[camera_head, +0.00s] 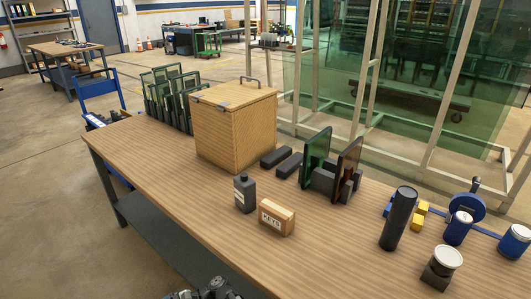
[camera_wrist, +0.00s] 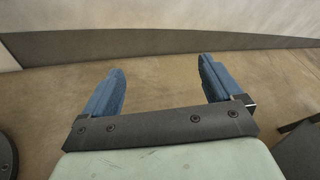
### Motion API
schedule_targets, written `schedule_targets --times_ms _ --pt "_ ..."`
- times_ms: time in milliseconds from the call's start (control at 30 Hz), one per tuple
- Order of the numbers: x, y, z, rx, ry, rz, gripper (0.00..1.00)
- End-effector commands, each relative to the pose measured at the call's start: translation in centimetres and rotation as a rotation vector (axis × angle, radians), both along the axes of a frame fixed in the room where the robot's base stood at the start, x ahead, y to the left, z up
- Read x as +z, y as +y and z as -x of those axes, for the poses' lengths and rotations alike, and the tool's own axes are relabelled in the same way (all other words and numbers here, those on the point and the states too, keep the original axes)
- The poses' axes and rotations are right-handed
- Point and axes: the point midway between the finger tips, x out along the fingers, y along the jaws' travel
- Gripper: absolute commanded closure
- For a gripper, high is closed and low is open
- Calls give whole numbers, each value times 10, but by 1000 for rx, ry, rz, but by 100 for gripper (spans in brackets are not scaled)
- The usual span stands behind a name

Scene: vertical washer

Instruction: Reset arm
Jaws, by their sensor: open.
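My gripper (camera_wrist: 160,78) shows in the wrist view with its two blue fingers spread wide apart. Nothing is between them; bare floor shows behind. In the head view only a dark piece of my arm shows at the bottom edge, in front of the table's front edge, and the fingers cannot be made out there. The wooden table (camera_head: 150,160) stands beyond it, and the arm part is clear of the things on the tabletop.
On the table are a wooden box (camera_head: 232,128), a dark bottle (camera_head: 244,193), a small labelled box (camera_head: 276,217), glass panes in holders (camera_head: 316,160), a black cylinder (camera_head: 398,218) and blue-and-white cans (camera_head: 458,228). The table's front left stretch is clear. A large glass rack stands behind.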

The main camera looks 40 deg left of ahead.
Motion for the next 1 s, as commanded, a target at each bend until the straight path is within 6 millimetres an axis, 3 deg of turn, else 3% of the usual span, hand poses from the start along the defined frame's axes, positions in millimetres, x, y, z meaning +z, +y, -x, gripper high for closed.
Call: schedule_targets --times_ms 33,200,467,600,800,1000 --pt "-17 -7 -16 -33 5 -26 7" --pt "-64 -30 -83 -170 -88 -193 7" --pt "-122 -74 -174 -342 -337 -390 7" --pt "-150 -105 -215 -405 -483 -452 7" --pt "-187 -162 -260 -442 -672 -476 7" --pt "-216 -233 -281 -405 -792 -427 7"
